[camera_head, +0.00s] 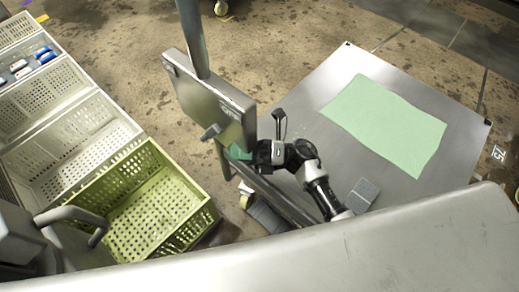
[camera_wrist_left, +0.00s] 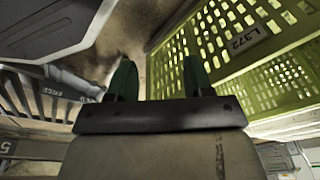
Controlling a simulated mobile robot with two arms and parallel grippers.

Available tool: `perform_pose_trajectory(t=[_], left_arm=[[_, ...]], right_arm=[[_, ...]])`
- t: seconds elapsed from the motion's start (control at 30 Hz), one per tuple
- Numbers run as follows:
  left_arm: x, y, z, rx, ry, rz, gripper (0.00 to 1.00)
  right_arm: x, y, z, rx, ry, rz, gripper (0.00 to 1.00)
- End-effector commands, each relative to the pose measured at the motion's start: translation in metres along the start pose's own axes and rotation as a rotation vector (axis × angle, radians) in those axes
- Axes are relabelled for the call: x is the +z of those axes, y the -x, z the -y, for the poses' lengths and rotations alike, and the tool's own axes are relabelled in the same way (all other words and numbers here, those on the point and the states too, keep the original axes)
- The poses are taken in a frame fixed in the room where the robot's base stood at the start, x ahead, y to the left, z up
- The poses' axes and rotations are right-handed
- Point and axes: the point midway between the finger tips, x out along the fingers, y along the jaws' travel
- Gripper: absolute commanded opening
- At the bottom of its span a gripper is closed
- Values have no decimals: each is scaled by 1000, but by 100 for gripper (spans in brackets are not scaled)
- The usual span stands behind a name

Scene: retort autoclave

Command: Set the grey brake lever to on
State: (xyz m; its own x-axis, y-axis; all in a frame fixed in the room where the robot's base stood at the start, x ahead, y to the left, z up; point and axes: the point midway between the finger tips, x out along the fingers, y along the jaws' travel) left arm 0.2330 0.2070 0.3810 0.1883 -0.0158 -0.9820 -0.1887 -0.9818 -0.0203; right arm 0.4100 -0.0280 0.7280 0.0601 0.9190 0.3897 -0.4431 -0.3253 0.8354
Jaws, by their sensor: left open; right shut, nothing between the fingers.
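In the left wrist view a grey bar (camera_wrist_left: 77,82) lies along a grey panel edge beside a label that seems to read FREE. It looks like the brake lever, but I cannot be sure. My left gripper (camera_wrist_left: 158,80) is open and empty, its two green fingers to the right of that bar and apart from it. The left gripper does not show in the head view. My right gripper (camera_head: 238,152) is shut and empty, with green fingertips at the lower right edge of a grey box (camera_head: 205,98) on a post. A short grey handle (camera_head: 210,131) sticks out of the box's front.
A yellow-green slatted crate (camera_head: 150,200) stands at lower left; it fills the upper right of the left wrist view (camera_wrist_left: 225,70). Pale crates (camera_head: 75,135) stand behind it. A metal table (camera_head: 320,90) with a green sheet (camera_head: 385,125) is at right. A metal surface (camera_head: 420,240) spans the front.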

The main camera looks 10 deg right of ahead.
Motion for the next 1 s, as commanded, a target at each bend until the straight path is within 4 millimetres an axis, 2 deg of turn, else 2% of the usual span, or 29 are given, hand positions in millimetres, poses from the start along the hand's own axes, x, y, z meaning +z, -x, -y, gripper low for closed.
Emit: perform_pose_trajectory(t=[0.03, 0.23, 0.83, 1.0], left_arm=[[2, -1, 0, 0, 0, 3, 51], [7, -6, -1, 1, -1, 5, 51], [9, -6, 0, 1, -2, 1, 51], [28, -22, -2, 3, -4, 21, 51]], right_arm=[[9, -6, -1, 1, 6, 1, 0], [22, -19, 0, 0, 3, 1, 0], [26, -22, -1, -8, -5, 1, 0], [28, -24, -3, -28, -24, 0, 0]])
